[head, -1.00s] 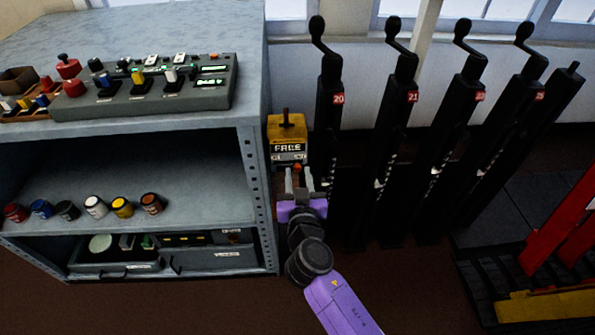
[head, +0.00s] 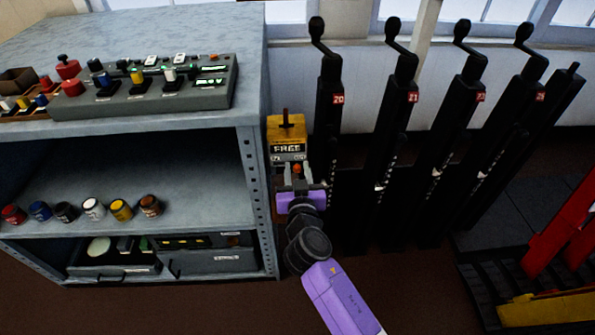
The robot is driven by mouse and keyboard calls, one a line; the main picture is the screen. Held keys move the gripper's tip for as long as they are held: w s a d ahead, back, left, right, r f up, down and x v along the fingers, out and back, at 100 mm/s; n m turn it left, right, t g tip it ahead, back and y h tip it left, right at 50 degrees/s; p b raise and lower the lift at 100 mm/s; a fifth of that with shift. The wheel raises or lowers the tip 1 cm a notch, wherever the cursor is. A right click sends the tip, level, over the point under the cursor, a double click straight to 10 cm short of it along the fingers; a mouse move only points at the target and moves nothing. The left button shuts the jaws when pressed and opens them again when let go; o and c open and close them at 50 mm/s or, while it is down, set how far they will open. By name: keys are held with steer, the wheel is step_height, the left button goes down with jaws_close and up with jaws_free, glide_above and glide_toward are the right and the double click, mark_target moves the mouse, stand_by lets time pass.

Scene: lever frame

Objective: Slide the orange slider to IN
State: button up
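A yellow box (head: 285,131) with a dark knob on top and a plate reading FREE (head: 287,149) stands beside the grey shelf. Below the plate is a small strip with lettering too small to read. A small orange piece, which looks like the orange slider (head: 297,169), shows just beneath it, right of the box's middle. My gripper (head: 297,178) is right at the orange piece, reaching up from below. Its purple body hides the lower part of the box. I cannot tell whether its fingers touch the slider or how far apart they are.
The grey shelf (head: 258,200) stands close on the left, with a control panel (head: 150,95) on top and several small jars inside. Tall black levers stand close on the right, the nearest marked 20 (head: 328,130). Red and yellow frames are at far right.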

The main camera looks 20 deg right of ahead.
steer(key=shift+w+d+r, duration=0.1)
steer(key=shift+w, duration=0.25)
